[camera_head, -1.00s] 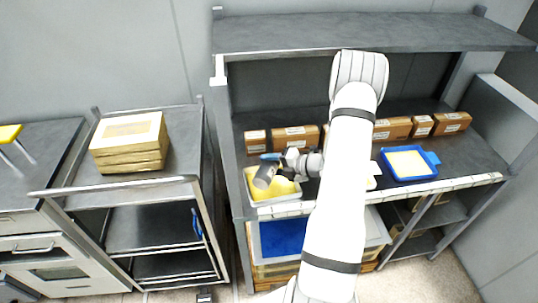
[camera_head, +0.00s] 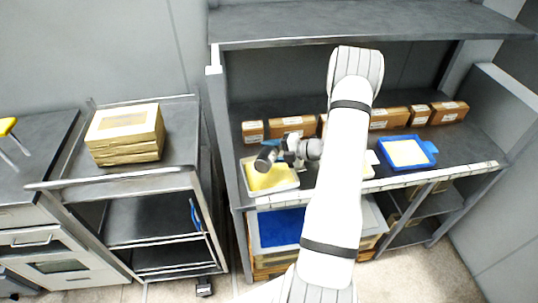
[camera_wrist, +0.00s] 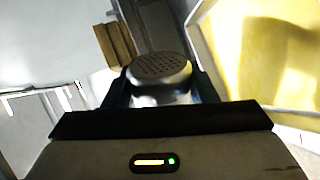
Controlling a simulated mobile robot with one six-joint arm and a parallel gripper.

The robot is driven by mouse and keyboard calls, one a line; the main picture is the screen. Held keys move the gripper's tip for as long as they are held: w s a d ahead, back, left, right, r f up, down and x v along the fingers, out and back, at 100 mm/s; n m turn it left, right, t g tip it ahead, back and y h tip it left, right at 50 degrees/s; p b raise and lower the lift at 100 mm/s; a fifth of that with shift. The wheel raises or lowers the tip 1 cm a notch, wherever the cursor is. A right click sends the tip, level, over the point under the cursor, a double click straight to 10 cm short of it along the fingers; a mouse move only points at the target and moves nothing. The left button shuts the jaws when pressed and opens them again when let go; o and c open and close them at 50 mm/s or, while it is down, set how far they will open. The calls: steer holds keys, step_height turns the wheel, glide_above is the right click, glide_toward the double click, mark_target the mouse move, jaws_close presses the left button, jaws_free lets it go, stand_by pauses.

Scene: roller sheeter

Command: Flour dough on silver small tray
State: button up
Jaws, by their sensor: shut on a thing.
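My gripper (camera_head: 279,155) is shut on a dark cylindrical shaker, above the back part of a silver small tray (camera_head: 284,185) holding yellow dough (camera_head: 266,178). In the wrist view the shaker (camera_wrist: 160,70) shows its perforated grey top between the gripper fingers, with the yellow dough (camera_wrist: 285,50) in its tray to the right. The tray stands at the left end of the shelf. Whether flour lies on the dough cannot be told.
A blue tray (camera_head: 430,149) with pale dough sits to the right on the same shelf. Brown boxes (camera_head: 292,125) line the back. A grey cart (camera_head: 180,140) to the left bears stacked cardboard boxes (camera_head: 125,133). An upper shelf (camera_head: 360,22) hangs above.

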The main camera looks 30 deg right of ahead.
mark_target(274, 160)
steer(key=shift+s, duration=0.1)
steer(key=s+a, duration=0.3)
steer(key=shift+a, duration=0.15)
steer(key=shift+w+d, duration=1.55)
steer(key=shift+d, duration=0.1)
steer(key=shift+a, duration=0.1)
steer(key=shift+s+a, duration=1.55)
